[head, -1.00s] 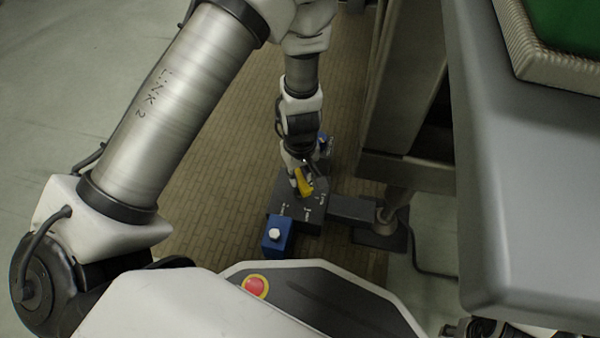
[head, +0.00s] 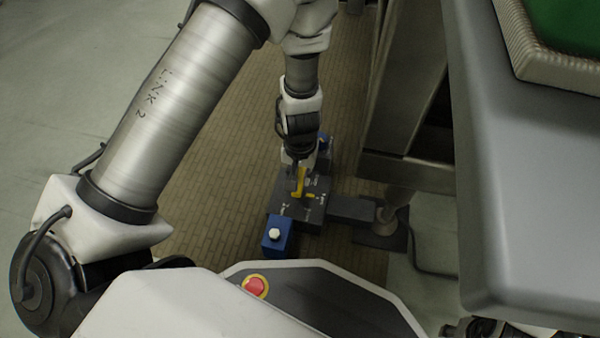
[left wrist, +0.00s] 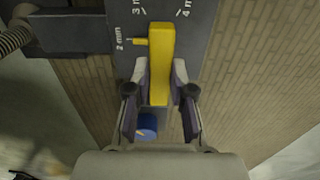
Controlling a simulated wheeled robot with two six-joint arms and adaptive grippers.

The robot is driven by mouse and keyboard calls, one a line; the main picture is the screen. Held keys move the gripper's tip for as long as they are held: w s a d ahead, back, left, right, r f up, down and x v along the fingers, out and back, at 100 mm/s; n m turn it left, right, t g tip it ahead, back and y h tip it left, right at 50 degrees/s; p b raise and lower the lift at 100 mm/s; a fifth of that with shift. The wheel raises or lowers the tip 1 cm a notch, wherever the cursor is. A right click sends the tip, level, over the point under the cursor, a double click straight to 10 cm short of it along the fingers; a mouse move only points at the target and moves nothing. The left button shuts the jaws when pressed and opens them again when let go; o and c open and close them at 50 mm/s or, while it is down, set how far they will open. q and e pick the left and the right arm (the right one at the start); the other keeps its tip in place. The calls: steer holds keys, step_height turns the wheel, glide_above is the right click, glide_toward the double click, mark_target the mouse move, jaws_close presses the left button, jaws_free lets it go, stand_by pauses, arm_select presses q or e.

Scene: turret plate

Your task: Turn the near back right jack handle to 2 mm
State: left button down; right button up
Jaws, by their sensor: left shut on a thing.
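The yellow jack handle (head: 301,184) sits on top of the dark jack block (head: 289,207) on the floor. In the left wrist view the handle (left wrist: 160,52) is a long yellow bar with a small yellow pointer (left wrist: 140,41) on its left side. The pointer lies at the mark labelled "2 mm" on the dark plate (left wrist: 189,40). Parts of the "3" and "4" labels show above. My left gripper (left wrist: 161,82) is shut on the bar, one finger on each side. It also shows in the head view (head: 298,178), reaching down from above. My right gripper is not in view.
A blue block (head: 276,240) with a white knob stands at the jack's near side; another blue part (head: 323,141) is at its far side. A steel machine frame (head: 405,170) and a large grey surface (head: 520,190) rise at right. Brick-patterned floor is open at left.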

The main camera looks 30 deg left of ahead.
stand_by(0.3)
arm_select(q)
steer(key=c, duration=1)
jaws_free()
step_height(320, 180, up, 12)
